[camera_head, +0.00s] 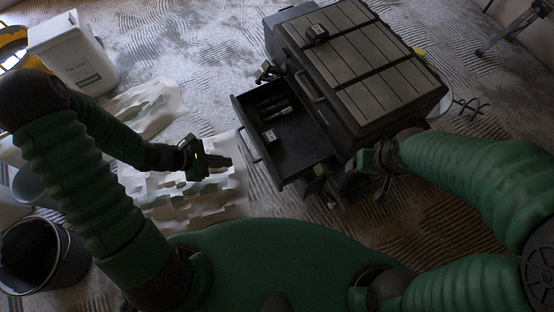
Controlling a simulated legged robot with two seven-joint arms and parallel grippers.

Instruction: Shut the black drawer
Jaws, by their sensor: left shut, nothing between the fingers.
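The black drawer (304,148) is pulled out toward the lower left from a dark cabinet (372,132) with a slatted top. A bar handle (248,146) runs along its front. Inside the drawer lie a few slim items (275,107) and a small dark block with a pale label (270,137). My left gripper (220,164) is shut and empty, to the left of the drawer front and apart from it. My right gripper (368,160) is by the cabinet's near lower side, right of the drawer; its fingers are too dark and small to read.
A small black device (316,34) sits on the cabinet top. Crumpled pale sheets (190,205) lie on the floor under my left gripper. A white bin (76,52) stands at the upper left and a dark bucket (42,255) at the lower left. Textured floor is free left of the cabinet.

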